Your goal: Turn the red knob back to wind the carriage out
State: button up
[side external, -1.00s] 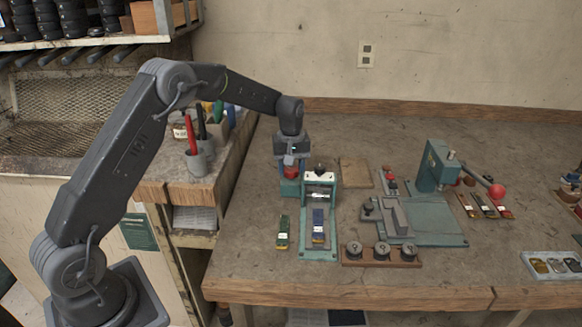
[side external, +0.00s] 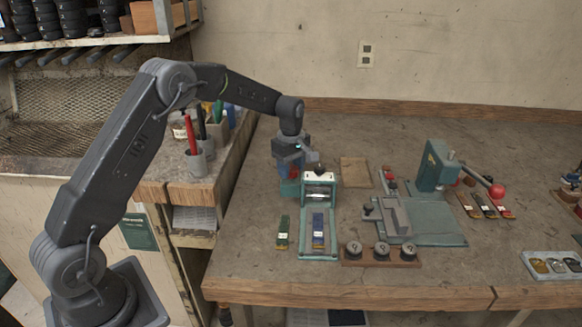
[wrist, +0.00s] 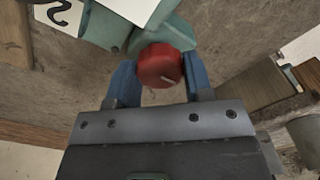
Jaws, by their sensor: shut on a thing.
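The red knob (wrist: 160,66) has a pale line on its face and sits on the teal body of the stitcher (wrist: 172,30). My gripper (wrist: 160,80) is shut on the knob, with one blue finger on each side of it. In the side external view, my gripper (side external: 290,180) points down at the left rear of the small teal stitcher (side external: 318,200), and the knob is mostly hidden there. The carriage (side external: 318,228) lies on the stitcher's front bed, with a blue piece on it.
A green piece (side external: 283,232) lies left of the bed. A wooden block with several black knobs (side external: 382,254) stands to its right. A larger teal press with a red ball handle (side external: 438,165) is further right. A pen cup (side external: 196,161) stands left of my arm's end.

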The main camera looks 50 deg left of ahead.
aim_at(291, 168)
jog(key=shift+r, duration=0.1)
dwell(0.3)
jog(key=o, duration=0.6)
jog(key=shift+o, duration=0.2)
notch_tip(291, 168, up, 14)
